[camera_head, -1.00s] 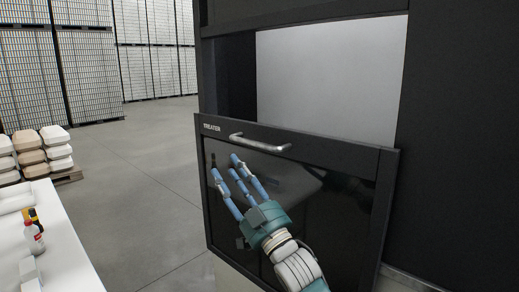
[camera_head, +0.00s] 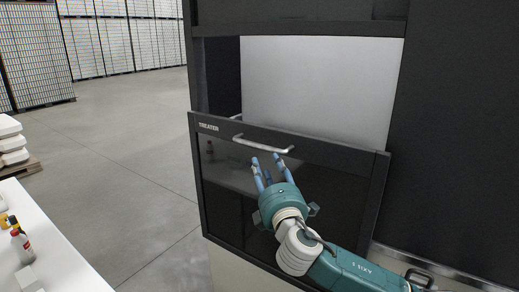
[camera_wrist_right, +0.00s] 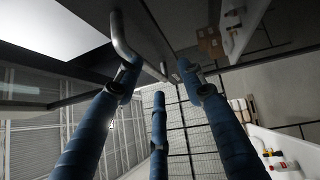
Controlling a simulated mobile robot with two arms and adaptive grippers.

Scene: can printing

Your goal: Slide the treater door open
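The treater door (camera_head: 300,205) is a dark glossy panel in a black frame, labelled "TREATER". It sits low, with an opening above it onto a pale interior (camera_head: 320,85). A silver bar handle (camera_head: 262,145) runs along its top rail and also shows in the right wrist view (camera_wrist_right: 124,38). My right gripper (camera_head: 268,165) is just below the handle in front of the door, its blue fingers spread and holding nothing. In the right wrist view the fingers (camera_wrist_right: 158,85) are apart, near the handle; contact cannot be told. My left gripper is not in view.
A white table (camera_head: 50,245) at the lower left holds a bottle (camera_head: 22,246) with a red label and a yellow-black item (camera_head: 8,222). Tall stacks of cans (camera_head: 35,55) stand at the back. The grey floor (camera_head: 120,130) between is clear.

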